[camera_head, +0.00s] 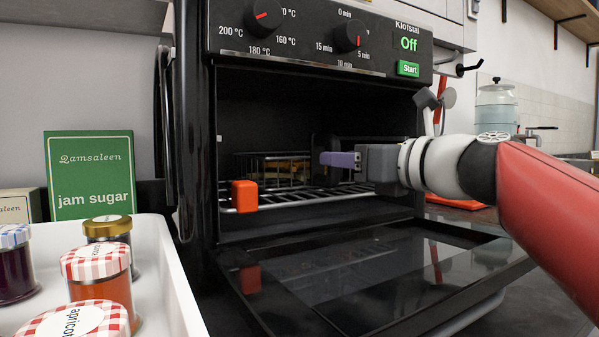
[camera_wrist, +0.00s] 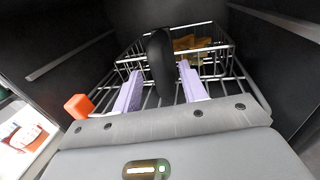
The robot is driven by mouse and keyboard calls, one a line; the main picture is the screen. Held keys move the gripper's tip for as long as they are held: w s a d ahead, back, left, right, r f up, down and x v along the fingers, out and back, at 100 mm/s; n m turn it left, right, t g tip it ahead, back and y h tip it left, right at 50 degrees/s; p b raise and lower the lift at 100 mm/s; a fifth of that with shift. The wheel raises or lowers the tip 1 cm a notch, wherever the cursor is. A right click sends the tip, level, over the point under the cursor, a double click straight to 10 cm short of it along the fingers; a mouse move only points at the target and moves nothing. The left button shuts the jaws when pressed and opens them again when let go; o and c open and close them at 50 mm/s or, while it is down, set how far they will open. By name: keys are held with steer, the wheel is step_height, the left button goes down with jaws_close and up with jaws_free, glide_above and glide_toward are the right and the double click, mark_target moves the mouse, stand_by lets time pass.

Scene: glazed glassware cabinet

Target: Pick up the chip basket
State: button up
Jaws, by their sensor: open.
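The chip basket (camera_head: 272,168) is a wire basket inside the open black oven. It holds yellow-orange pieces and rests on the wire rack. In the wrist view the basket (camera_wrist: 218,62) lies beyond my fingers, and its black handle (camera_wrist: 158,58) points towards me. My gripper (camera_head: 340,160) reaches into the oven from the right with pale purple fingers. In the wrist view my gripper (camera_wrist: 160,67) is open, with one finger on each side of the handle. The handle is hardly visible in the head view.
An orange block (camera_head: 245,196) sits at the rack's front left. The oven door (camera_head: 385,265) is folded down in front, and the oven walls bound the space at both sides. A white tray (camera_head: 178,290) with jam jars stands at the left, beside a green jam sugar box (camera_head: 89,175).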

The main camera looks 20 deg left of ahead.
mark_target(334, 171)
steer(key=x, duration=0.3)
steer(key=shift+a+f, duration=0.1)
jaws_close()
steer(key=shift+s+d+r+p, duration=0.15)
steer(key=shift+d+r+p, duration=0.1)
steer(key=shift+r+p, duration=0.25)
step_height(334, 171, up, 7)
steer(key=p, duration=0.3)
steer(key=shift+f, duration=0.2)
steer(key=s+a+b+v, duration=0.2)
steer(key=s+v, duration=0.1)
steer(key=v, duration=1.6)
steer(key=shift+s+d+f, duration=0.15)
steer(key=shift+s+f, duration=0.05)
steer(key=shift+s, duration=0.05)
